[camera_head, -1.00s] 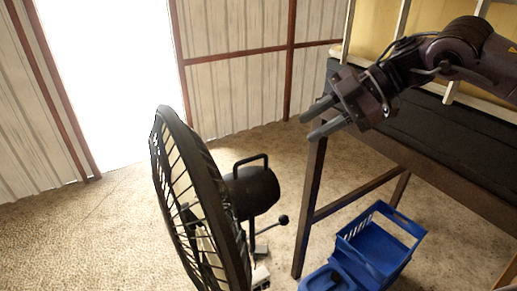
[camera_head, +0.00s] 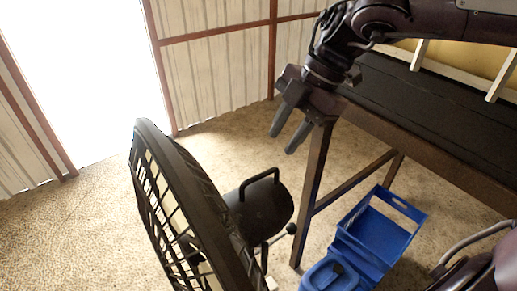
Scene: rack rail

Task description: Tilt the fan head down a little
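The black fan shows its round wire cage (camera_head: 178,200) at the lower left, seen nearly edge-on and facing left. Its dark motor housing (camera_head: 266,207) sits behind the cage, with a loop handle on top. A small knob on a lever shows at the housing's right side. My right gripper (camera_head: 283,143) hangs above and slightly right of the housing, fingers pointing down and left. Its two fingers are apart with nothing between them, and it looks clear of the fan. The bottom of the fan is cut off by the frame. My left gripper is out of view.
A dark bench (camera_head: 430,120) stands at the right, its front leg close to the fan. Blue plastic crates (camera_head: 372,236) sit on the floor under and before it. A corrugated wall with red-brown posts and a bright opening are behind. Pebbly floor at the left is clear.

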